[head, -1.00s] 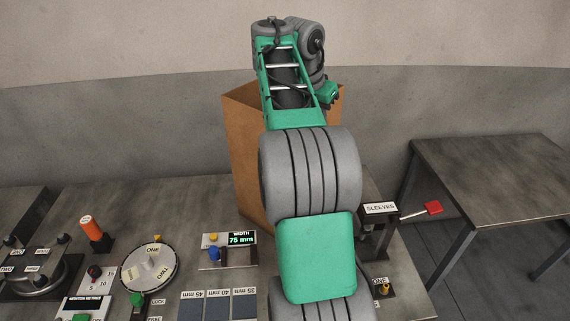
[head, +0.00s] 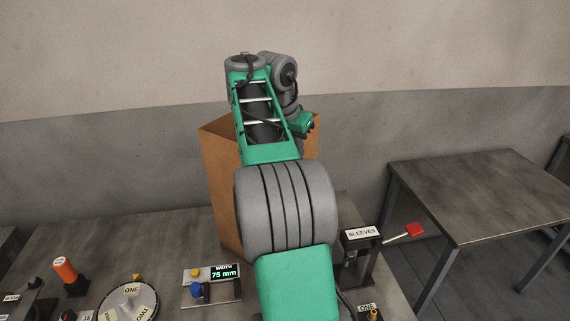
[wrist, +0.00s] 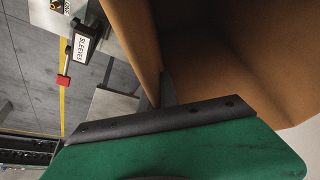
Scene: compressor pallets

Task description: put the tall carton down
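The tall carton (head: 218,185) is a brown, open-topped box standing upright at the back of the workbench in the head view, largely hidden behind my arm. In the wrist view the carton (wrist: 135,38) fills the upper middle and right, and I look into its dark inside. My gripper (wrist: 162,92) is at the carton's rim. One dark finger lies against the inner face of a side wall; the other finger is hidden, and the gripper appears closed on that wall. The carton's base is mostly hidden, so I cannot tell whether it touches the bench.
A bare grey table (head: 480,195) stands apart at right. A wall is behind.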

